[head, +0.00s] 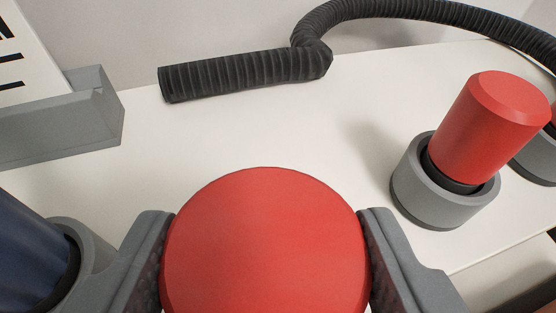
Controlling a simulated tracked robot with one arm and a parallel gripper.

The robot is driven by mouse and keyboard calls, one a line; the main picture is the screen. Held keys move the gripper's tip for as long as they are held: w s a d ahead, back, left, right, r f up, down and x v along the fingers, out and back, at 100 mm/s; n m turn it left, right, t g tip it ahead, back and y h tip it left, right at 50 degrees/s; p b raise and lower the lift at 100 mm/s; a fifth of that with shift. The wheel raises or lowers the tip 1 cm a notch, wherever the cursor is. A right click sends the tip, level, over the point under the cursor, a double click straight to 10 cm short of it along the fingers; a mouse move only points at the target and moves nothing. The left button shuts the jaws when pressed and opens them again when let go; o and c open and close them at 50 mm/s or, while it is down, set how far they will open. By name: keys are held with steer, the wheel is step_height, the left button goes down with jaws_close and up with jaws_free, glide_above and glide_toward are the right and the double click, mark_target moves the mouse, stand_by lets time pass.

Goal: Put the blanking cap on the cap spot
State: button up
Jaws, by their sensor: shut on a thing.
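A red round-topped piece, which looks like the blanking cap (264,245), fills the bottom middle of the head view. My gripper (266,225) is shut on it, with one grey finger on its left side and one on its right. The lower part of the cap is cut off by the picture's edge. I cannot make out a marked cap spot on the bench, and the surface under the cap is hidden.
A similar red cylinder (492,125) sits in a grey ring holder (437,203) at the right, near the bench edge. A dark blue cylinder (28,250) is at the lower left. A black ribbed hose (240,72) lies behind. A grey holder (60,130) stands left. The bench middle is clear.

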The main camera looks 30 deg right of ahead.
mark_target(272, 252)
steer(key=shift+w+d+f, duration=0.1)
steer(key=shift+w+d, duration=0.3)
steer(key=shift+w, duration=0.25)
steer(key=shift+w+d+f, duration=0.1)
steer(key=shift+w+d, duration=0.3)
steer(key=shift+w, duration=0.2)
steer(key=shift+s+a+f, duration=0.1)
steer(key=shift+f, duration=1.6)
steer(key=shift+f, duration=0.15)
steer(key=o, duration=1)
steer(key=shift+o, duration=0.2)
steer(key=shift+r, duration=0.2)
steer(key=v, duration=1.2)
